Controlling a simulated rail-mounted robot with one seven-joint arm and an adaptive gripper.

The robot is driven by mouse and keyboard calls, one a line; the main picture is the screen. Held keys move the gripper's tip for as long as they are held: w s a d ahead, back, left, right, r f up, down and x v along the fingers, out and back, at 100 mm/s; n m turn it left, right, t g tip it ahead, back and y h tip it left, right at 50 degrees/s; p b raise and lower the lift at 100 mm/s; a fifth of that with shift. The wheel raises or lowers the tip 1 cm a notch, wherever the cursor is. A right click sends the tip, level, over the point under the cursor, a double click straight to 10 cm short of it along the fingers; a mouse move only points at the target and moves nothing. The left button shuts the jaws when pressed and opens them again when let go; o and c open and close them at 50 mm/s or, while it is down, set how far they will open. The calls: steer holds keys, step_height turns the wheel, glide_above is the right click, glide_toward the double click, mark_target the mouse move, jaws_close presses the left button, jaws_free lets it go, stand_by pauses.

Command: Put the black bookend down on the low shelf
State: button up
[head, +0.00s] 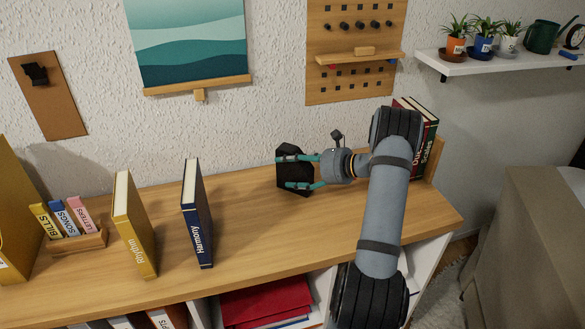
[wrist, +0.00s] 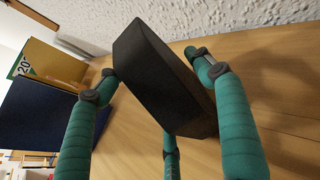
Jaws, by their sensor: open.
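The black bookend (head: 293,178) stands on the wooden top of the low shelf (head: 250,240), near the wall and right of the navy Harmony book. My gripper (head: 284,172), with teal fingers, reaches in from the right, its fingers around the bookend. In the wrist view the bookend (wrist: 165,75) is a dark block between the fingers of my gripper (wrist: 152,66), with wood beyond it. The fingers are open; whether any still touches the bookend I cannot tell. Its underside is hidden.
The navy Harmony book (head: 197,215) and the yellow Rhythm book (head: 134,225) stand to the left, beside a small organizer (head: 80,242). Black and red books (head: 428,135) stand at the right end, partly behind my arm. Bare wood lies in front of the bookend.

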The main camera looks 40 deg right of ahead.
steer(key=shift+r, duration=0.1)
steer(key=shift+r+p, duration=0.3)
steer(key=shift+p, duration=0.1)
steer(key=b+v, duration=0.1)
steer(key=v, duration=1.1)
steer(key=shift+b, duration=0.4)
steer(key=shift+f, duration=0.1)
steer(key=shift+c, duration=0.5)
